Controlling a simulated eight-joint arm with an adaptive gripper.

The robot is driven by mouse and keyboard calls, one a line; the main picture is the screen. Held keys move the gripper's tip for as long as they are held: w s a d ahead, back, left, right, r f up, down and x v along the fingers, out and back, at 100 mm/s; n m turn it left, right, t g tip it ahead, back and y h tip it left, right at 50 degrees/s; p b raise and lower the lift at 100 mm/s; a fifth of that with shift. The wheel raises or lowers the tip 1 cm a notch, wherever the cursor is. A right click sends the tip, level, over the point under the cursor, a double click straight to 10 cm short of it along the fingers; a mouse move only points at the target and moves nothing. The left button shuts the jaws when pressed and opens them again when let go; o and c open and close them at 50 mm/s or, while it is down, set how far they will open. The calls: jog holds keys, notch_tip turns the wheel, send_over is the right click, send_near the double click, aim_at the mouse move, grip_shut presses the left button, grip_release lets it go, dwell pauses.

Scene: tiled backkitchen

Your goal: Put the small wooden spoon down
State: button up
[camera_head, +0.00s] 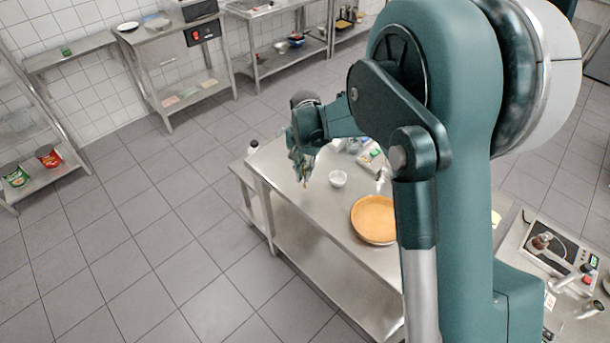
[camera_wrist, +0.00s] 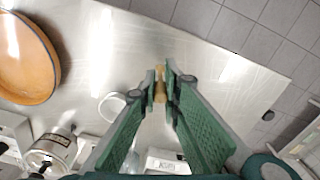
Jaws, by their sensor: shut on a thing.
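My gripper (camera_wrist: 161,88) is shut on the small wooden spoon (camera_wrist: 160,93), a narrow tan piece that shows between the green fingertips in the wrist view. Most of the spoon is hidden by the fingers. In the head view my gripper (camera_head: 302,160) is above the far left part of the steel table (camera_head: 290,205), and a thin brown bit of the spoon (camera_head: 304,183) shows below it. I cannot tell how high the spoon is above the tabletop.
A small white bowl (camera_head: 338,179) stands close to my gripper. A round orange-brown dish (camera_head: 374,220) lies nearer on the table. Bare steel (camera_wrist: 215,75) lies toward the table's corner.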

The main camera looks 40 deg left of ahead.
jog(key=shift+f, duration=0.55)
jog(key=shift+f, duration=0.2)
jog(key=o, duration=0.7)
jog(key=shift+c, duration=0.2)
jog(key=shift+r, duration=0.15)
notch_tip(320, 180, up, 12)
jog(key=shift+r+b, duration=0.1)
jog(key=shift+b, duration=0.2)
dwell(0.7)
